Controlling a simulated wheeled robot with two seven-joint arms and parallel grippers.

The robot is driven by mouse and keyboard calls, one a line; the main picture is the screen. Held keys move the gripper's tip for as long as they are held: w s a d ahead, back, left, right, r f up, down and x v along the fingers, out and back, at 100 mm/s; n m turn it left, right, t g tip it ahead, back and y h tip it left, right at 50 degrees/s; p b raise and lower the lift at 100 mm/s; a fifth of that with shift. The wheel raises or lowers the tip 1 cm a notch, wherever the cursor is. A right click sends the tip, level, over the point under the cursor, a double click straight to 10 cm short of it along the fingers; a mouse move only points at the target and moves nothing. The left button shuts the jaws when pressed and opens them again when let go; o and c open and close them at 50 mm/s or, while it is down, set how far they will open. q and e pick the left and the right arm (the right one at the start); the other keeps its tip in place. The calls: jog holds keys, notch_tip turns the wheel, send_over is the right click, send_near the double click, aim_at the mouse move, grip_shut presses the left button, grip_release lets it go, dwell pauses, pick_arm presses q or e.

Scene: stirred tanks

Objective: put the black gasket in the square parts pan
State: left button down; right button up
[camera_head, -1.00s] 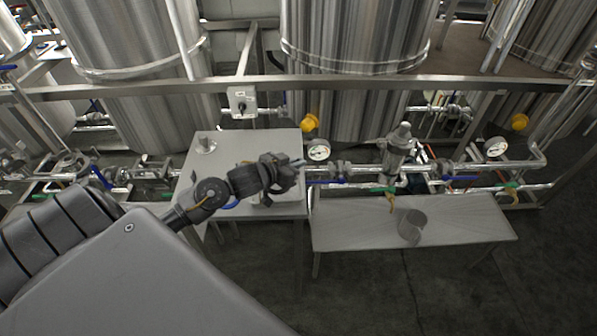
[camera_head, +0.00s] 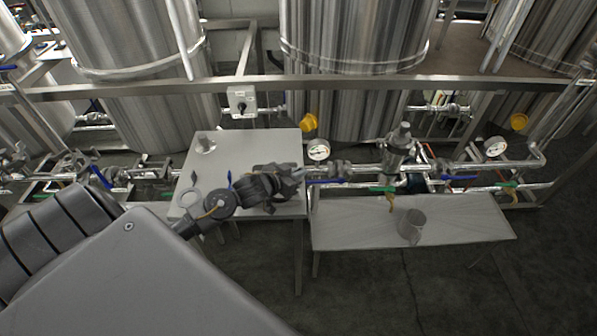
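My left gripper (camera_head: 297,172) is above the right edge of the pale square table (camera_head: 285,146), its fingers pointing right. They are small and dark here, and I cannot tell whether they are apart or hold anything. I cannot make out a black gasket; it may be hidden by my arm or gripper. No square parts pan shows clearly either; the table top under my gripper is covered. My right gripper is not in view.
A small clear or metal cup (camera_head: 205,146) stands at the table's back left. A grey cylinder (camera_head: 411,224) stands on the lower bench (camera_head: 465,226) to the right. Pipes, valves and a gauge (camera_head: 318,149) run close behind my gripper.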

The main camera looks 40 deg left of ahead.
pick_arm(q)
jog(key=c, duration=1.6)
grip_release()
jog(key=shift+r, duration=0.3)
notch_tip(320, 180, up, 5)
send_over(272, 198)
jog(key=shift+a+f+b, duration=0.1)
jog(key=shift+f+b, duration=0.05)
jog(key=shift+b, duration=0.25)
